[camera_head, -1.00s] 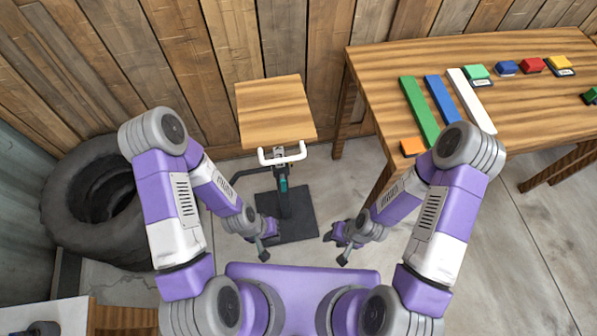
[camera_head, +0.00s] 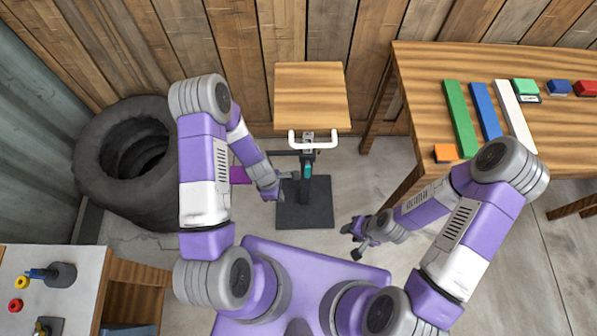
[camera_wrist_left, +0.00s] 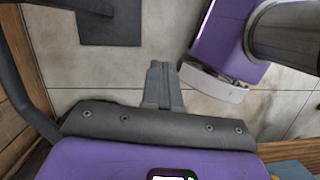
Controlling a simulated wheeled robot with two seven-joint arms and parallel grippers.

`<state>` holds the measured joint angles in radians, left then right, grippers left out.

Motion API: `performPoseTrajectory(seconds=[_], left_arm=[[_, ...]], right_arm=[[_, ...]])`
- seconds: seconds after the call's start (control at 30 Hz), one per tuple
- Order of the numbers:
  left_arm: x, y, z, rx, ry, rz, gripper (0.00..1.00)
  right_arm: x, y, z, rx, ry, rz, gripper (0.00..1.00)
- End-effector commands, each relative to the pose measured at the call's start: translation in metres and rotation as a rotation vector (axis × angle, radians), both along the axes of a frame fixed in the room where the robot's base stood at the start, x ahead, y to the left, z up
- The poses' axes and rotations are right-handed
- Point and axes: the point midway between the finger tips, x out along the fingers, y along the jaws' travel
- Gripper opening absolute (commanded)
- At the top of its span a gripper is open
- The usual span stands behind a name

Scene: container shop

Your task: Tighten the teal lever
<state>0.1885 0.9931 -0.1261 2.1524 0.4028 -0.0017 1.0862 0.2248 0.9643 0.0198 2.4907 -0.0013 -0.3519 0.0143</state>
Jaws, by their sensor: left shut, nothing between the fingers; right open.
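The teal lever (camera_head: 307,168) is a small teal part on the post of a stand, below the white U-shaped bar (camera_head: 314,146). The stand rises from a flat black base (camera_head: 322,212). My left gripper (camera_head: 284,184) is just left of the post, close to the lever; I cannot tell whether it touches. In the left wrist view the left gripper (camera_wrist_left: 162,84) has its fingers together with nothing between them. That view shows a corner of the black base (camera_wrist_left: 110,24) but not the lever. My right gripper (camera_head: 355,241) is open and empty, low and to the right of the base.
A wooden board (camera_head: 311,96) is behind the stand. A wooden table (camera_head: 440,80) with colored bars and blocks stands at the right. A large tire (camera_head: 95,170) lies at the left. A bench (camera_head: 85,265) with small parts is at the lower left.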

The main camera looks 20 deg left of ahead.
Motion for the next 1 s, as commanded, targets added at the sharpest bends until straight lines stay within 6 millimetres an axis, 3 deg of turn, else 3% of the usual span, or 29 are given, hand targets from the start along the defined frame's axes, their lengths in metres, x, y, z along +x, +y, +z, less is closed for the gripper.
performPoseTrajectory(seconds=[0.1, 0.3, 0.5, 0.7, 1.0], left_arm=[[0.029, 0.014, -0.003, -0.002, 0.099, 0.425, 0.0], [0.074, 0.031, 0.001, -0.055, 0.251, 1.07, 0.0], [0.107, 0.039, 0.009, -0.124, 0.362, 1.47, 0.0], [0.119, 0.041, 0.013, -0.156, 0.408, 1.609, 0.0], [0.119, 0.041, 0.012, -0.156, 0.409, 1.612, 0.0]], right_arm=[[0.0, 0.0, -0.001, 0.0, 0.0, 0.0, 0.4], [0.0, 0.0, -0.003, 0.0, 0.0, 0.0, 0.4], [0.0, 0.0, -0.004, 0.0, 0.0, 0.0, 0.4], [0.0, 0.0, -0.004, 0.0, 0.0, 0.0, 0.4], [0.0, 0.0, -0.004, 0.0, 0.0, 0.0, 0.4]])
